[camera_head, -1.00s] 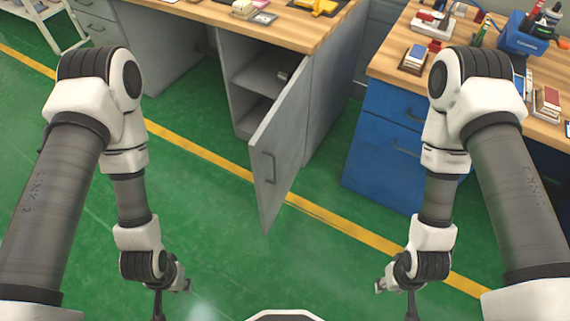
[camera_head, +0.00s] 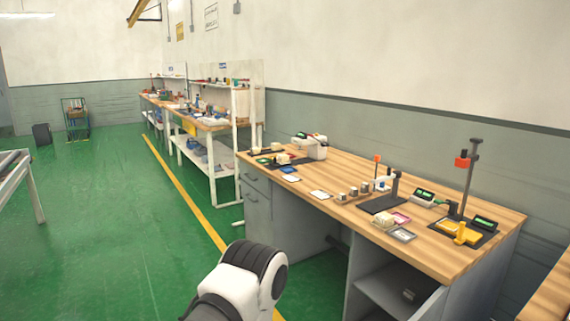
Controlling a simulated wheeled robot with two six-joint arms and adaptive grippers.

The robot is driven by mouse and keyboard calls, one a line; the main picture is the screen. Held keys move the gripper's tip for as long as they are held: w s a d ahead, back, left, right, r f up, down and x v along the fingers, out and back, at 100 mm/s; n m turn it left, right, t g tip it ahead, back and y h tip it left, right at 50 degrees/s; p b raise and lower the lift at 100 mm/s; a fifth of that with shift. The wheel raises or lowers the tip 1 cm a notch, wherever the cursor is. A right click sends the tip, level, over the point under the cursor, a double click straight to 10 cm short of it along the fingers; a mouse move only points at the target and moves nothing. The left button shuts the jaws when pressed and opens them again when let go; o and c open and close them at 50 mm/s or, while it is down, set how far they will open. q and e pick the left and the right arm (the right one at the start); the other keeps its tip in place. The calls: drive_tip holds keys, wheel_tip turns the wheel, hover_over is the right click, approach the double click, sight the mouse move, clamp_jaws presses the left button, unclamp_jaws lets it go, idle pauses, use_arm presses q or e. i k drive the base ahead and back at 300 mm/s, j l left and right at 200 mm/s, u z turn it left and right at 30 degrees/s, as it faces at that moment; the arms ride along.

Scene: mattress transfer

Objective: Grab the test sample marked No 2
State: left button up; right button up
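The wooden-topped bench (camera_head: 340,165) at the right carries several small pieces that could be samples, but no number on any of them is readable. A row of small grey pieces (camera_head: 353,191) stands near the middle of the top. A cream piece (camera_head: 384,219) lies right of them near the front edge, and another cream piece (camera_head: 282,158) sits at the far left end. Part of one of my arms shows at the bottom centre, in front of the bench. Neither of my grippers is in view.
On the bench are a white device (camera_head: 314,147), a dark stand (camera_head: 383,202) and a yellow item (camera_head: 459,232) beside a tall post. The bench's lower compartment (camera_head: 400,290) is open at the front. Another workbench (camera_head: 200,122) stands farther back.

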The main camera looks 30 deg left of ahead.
sight(283, 158)
drive_tip(key=i+j, duration=0.15)
drive_tip(key=j, duration=0.3)
drive_tip(key=i+j+z, duration=0.1)
drive_tip(key=j, duration=0.35)
drive_tip(key=i+j, duration=0.2)
drive_tip(key=j, duration=0.25)
drive_tip(key=i+j+z, duration=0.1)
drive_tip(key=j, duration=0.35)
drive_tip(key=i+j, duration=0.2)
drive_tip(key=j, duration=0.25)
drive_tip(key=i+j+z, duration=0.15)
drive_tip(key=j, duration=0.35)
